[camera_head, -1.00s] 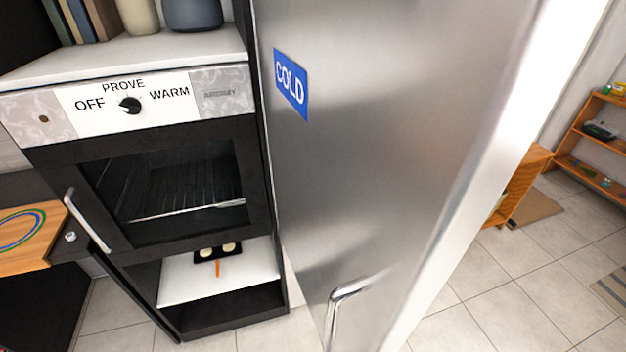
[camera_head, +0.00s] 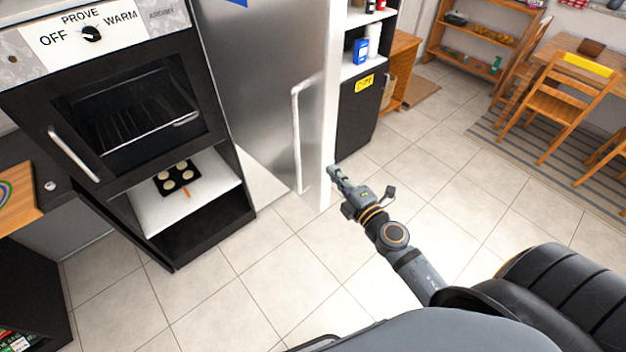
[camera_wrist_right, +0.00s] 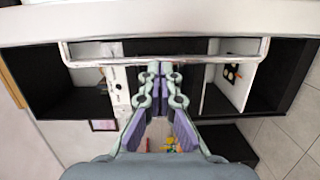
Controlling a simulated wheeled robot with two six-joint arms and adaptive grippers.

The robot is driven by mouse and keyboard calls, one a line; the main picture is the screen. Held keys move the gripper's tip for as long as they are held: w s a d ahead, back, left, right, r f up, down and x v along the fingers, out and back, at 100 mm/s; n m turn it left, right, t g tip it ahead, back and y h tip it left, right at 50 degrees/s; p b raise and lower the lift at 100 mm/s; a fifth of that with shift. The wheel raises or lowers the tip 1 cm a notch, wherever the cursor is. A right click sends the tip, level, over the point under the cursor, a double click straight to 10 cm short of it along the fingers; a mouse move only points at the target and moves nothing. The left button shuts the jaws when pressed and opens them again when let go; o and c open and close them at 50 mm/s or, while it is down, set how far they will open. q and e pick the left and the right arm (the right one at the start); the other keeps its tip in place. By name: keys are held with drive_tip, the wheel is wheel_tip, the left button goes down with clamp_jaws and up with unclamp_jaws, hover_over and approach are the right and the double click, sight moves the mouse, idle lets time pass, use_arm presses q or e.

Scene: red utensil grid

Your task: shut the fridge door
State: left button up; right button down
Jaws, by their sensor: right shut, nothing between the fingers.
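The fridge door (camera_head: 255,90) is a brushed steel panel with a long vertical handle (camera_head: 297,135) and a white edge (camera_head: 329,120). It stands out at an angle from the cabinet row, so it looks open. A corner of its blue label shows at the top. My right gripper (camera_head: 336,174) is shut and empty, by the lower white edge of the door. In the right wrist view, the shut fingertips (camera_wrist_right: 160,72) are close to the handle bar (camera_wrist_right: 100,62), with the pale door edge (camera_wrist_right: 160,20) above. I cannot tell whether they touch. My left gripper is not in view.
The prover oven (camera_head: 125,105) stands left of the door, with a muffin tray (camera_head: 177,178) on the white shelf below. A black cabinet (camera_head: 360,112) is behind the door. Open tiled floor (camera_head: 260,280) lies in front. Wooden chairs (camera_head: 568,105) stand at the far right.

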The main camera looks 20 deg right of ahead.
sight(313, 146)
drive_tip(key=shift+n, duration=0.4)
drive_tip(key=w+p, duration=0.1)
drive_tip(key=w, duration=0.2)
drive_tip(key=w+a+r+p, duration=0.1)
drive_tip(key=w, duration=0.2)
drive_tip(key=w+a, duration=0.1)
drive_tip(key=w, duration=0.2)
drive_tip(key=shift+w+a+r+p, duration=0.2)
drive_tip(key=shift+r+p, duration=0.1)
drive_tip(key=shift+p, duration=0.1)
drive_tip(key=shift+w, duration=0.35)
drive_tip(key=shift+w+f, duration=0.1)
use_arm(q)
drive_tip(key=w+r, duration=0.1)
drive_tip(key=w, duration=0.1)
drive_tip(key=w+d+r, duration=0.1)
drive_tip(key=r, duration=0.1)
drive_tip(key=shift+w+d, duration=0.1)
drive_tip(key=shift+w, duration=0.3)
use_arm(e)
drive_tip(key=shift+d, duration=0.1)
